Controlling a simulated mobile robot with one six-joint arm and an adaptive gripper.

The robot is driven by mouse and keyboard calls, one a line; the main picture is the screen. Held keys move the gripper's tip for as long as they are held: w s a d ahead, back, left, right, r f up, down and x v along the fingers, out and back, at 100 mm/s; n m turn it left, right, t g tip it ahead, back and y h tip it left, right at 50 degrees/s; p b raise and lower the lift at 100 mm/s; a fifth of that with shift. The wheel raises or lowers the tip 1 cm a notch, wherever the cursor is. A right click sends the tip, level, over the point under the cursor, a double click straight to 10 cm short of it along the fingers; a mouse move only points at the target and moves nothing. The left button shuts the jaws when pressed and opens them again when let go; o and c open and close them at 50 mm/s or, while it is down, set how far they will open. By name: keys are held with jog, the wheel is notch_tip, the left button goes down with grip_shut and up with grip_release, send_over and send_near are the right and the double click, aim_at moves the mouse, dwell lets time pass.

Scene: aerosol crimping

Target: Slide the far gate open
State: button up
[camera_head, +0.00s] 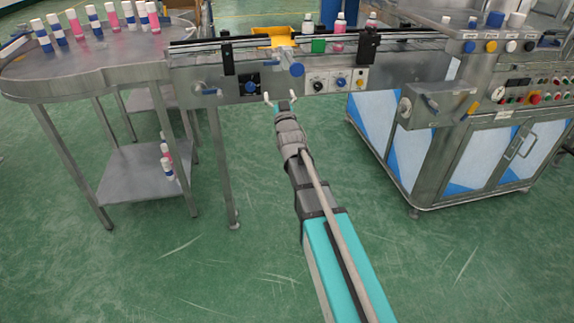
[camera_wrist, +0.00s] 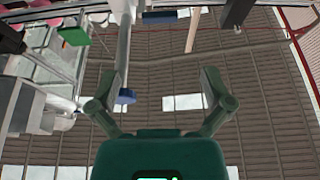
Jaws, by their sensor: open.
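I cannot tell for certain which part is the far gate. A blue knob (camera_head: 296,69) sticks out at the front of the conveyor (camera_head: 205,92), and a green block (camera_head: 319,45) stands on the line behind it. My gripper (camera_head: 281,96) is open and empty, just below and in front of the conveyor's front face, below and slightly left of the blue knob. In the wrist view, which looks up at the roof, my gripper (camera_wrist: 158,85) shows its two fingers wide apart. A blue-ended rod (camera_wrist: 126,97) hangs between them, nearer the left finger. A green block (camera_wrist: 74,36) shows at upper left.
A yellow part (camera_head: 275,37) and several bottles (camera_head: 338,36) are on the conveyor. Black posts (camera_head: 228,57) rise along its rail. A round table (camera_head: 90,68) with bottles is at left, a control cabinet (camera_head: 480,140) at right. The green floor in front is clear.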

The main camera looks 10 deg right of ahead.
jog(key=s+f+g, duration=0.6)
jog(key=f, duration=0.3)
jog(key=s+f+g+p, duration=0.1)
jog(key=s+f+g, duration=0.5)
jog(key=f, duration=0.3)
jog(key=shift+f+g, duration=0.15)
jog(key=shift+g, duration=0.25)
jog(key=w+r+t, duration=0.6)
jog(key=r, duration=0.3)
jog(key=w+r+t, duration=0.6)
jog(key=r+t, duration=0.1)
jog(key=r, duration=0.2)
jog(key=shift+r+b, duration=0.25)
jog(key=shift+b, duration=0.2)
